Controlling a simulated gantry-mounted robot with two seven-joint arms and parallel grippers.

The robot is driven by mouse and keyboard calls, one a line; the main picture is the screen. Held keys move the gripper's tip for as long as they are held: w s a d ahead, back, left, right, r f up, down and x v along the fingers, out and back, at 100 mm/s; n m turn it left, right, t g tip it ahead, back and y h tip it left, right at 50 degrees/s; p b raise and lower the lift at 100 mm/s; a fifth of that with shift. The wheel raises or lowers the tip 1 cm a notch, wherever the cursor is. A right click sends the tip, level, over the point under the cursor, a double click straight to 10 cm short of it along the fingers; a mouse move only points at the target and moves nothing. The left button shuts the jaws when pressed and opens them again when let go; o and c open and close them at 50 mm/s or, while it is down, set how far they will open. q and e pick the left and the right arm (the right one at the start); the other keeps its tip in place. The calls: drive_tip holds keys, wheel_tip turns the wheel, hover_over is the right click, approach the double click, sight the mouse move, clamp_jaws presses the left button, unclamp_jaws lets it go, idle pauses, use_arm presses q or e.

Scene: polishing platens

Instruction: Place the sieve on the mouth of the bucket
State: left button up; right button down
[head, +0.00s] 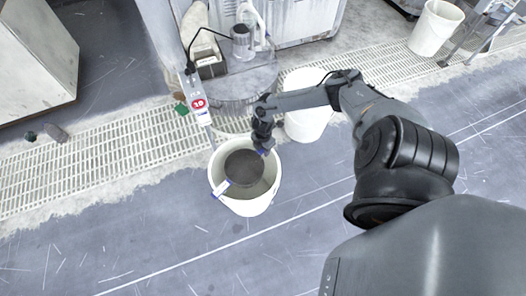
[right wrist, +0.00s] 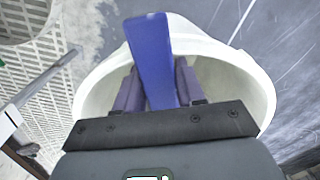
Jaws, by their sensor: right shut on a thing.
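The white bucket (head: 247,207) stands on the grey floor at the centre of the head view. Its rim also shows in the right wrist view (right wrist: 245,80). The fingers (right wrist: 158,88) flank the handle in the wrist view. My left gripper is not in view.
A second white bucket (head: 306,122) stands close behind my right forearm. A machine with a round platen (head: 240,85) and a post with a red sign (head: 198,103) stand behind the bucket. Floor grating (head: 100,165) runs across. The floor in front is clear.

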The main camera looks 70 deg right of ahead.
drive_tip(key=shift+f, duration=0.3)
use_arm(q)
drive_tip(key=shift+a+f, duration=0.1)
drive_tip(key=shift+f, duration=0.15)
use_arm(e)
drive_tip(key=c, duration=0.7)
unclamp_jaws()
